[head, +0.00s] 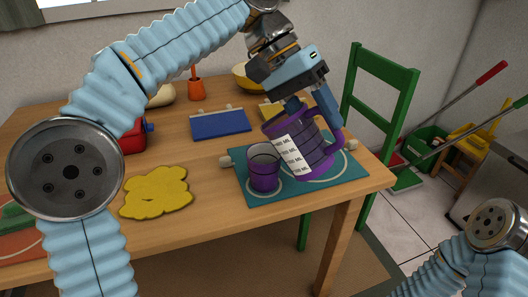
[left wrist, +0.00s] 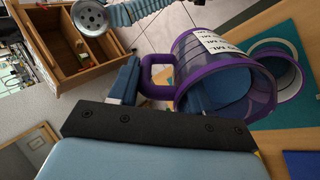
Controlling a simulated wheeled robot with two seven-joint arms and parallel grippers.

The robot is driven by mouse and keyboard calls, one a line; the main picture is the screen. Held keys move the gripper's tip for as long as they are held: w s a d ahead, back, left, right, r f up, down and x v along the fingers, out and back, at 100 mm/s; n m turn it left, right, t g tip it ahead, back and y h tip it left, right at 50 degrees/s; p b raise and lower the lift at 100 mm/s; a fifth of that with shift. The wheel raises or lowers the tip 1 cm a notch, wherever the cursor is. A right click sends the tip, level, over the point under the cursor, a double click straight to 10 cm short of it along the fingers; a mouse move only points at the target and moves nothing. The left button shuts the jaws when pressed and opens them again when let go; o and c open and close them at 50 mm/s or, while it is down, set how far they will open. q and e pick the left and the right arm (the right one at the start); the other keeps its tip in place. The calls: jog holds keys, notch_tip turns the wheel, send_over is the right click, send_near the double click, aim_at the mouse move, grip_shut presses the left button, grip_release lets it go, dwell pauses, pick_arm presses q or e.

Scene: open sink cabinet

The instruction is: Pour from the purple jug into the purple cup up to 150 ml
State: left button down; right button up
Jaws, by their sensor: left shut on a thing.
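The purple jug (head: 312,158) has a white ML scale on its side and is tilted to the left. Its lower part is close beside the purple cup (head: 264,177); I cannot tell whether they touch. The cup stands upright on the teal mat (head: 247,194). My left gripper (head: 312,112) is shut on the jug at its rim and handle side. In the left wrist view the jug (left wrist: 187,48) shows its open mouth, with the cup (left wrist: 296,70) behind it. A blue area shows inside the jug; I cannot tell if it is liquid. My right gripper is out of view.
A yellow cloth-like piece (head: 156,192) lies left of the mat. A blue board (head: 220,124), an orange pot (head: 196,90) and a yellow bowl (head: 242,77) are farther back. A green chair (head: 382,68) stands at the table's right edge.

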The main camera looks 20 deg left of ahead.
pick_arm(q)
jog(key=shift+w+a+r+h, duration=0.15)
jog(key=shift+a+r+h, duration=0.45)
jog(key=shift+r+h, duration=0.25)
dwell(0.8)
jog(key=shift+w+a+f+g+h, duration=0.15)
jog(key=shift+a+g+h, duration=0.25)
jog(key=shift+h, duration=0.3)
jog(key=shift+w+a+f+g+h, duration=0.1)
jog(key=shift+a+g+h, duration=0.1)
jog(key=shift+a+h, duration=0.4)
dwell(5.1)
